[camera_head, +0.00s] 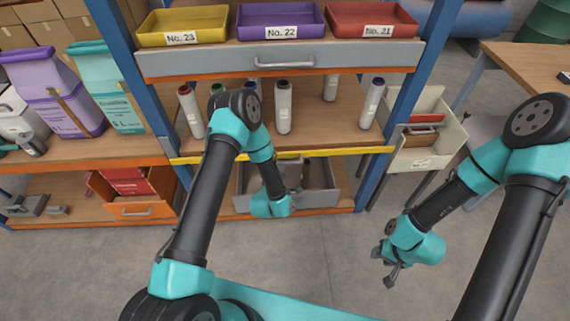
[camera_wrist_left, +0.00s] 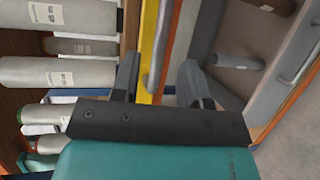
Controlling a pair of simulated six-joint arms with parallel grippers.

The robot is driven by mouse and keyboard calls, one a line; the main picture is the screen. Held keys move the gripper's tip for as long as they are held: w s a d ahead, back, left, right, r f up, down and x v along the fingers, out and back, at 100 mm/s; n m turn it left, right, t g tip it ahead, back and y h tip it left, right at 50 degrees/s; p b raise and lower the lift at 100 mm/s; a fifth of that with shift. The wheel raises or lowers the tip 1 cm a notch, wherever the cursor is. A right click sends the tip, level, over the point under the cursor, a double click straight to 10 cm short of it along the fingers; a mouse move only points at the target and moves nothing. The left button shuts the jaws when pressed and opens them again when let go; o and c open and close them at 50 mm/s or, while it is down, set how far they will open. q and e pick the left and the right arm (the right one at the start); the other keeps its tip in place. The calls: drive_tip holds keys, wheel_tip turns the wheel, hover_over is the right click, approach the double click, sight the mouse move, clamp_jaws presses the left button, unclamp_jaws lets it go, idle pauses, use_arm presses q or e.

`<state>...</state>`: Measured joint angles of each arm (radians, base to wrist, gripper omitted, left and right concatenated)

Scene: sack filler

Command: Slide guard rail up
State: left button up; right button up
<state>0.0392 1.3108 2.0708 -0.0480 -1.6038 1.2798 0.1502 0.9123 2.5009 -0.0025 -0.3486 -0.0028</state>
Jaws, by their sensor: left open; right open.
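A yellow rail (camera_head: 345,151) runs level along the front edge of the shelf with the bottles. In the left wrist view the yellow rail (camera_wrist_left: 149,40) has a grey bar handle (camera_wrist_left: 163,40) in front of it. My left gripper (camera_wrist_left: 160,80) is open, with its fingers on either side of the handle; I cannot tell whether they touch it. In the head view my left wrist hides its fingertips and the handle. My right gripper (camera_head: 387,268) is open and empty over the floor at the right, apart from the shelf.
A grey panel with a handle (camera_head: 280,60) fronts the upper shelf, below several coloured trays. Several bottles (camera_head: 283,105) stand behind the rail. An open grey drawer (camera_head: 318,197) lies below it. A cream bin (camera_head: 440,150) stands right; an orange drawer (camera_head: 140,208) is left.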

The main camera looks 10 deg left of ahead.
use_arm(q)
drive_tip(key=x, duration=0.6)
clamp_jaws()
idle(0.3)
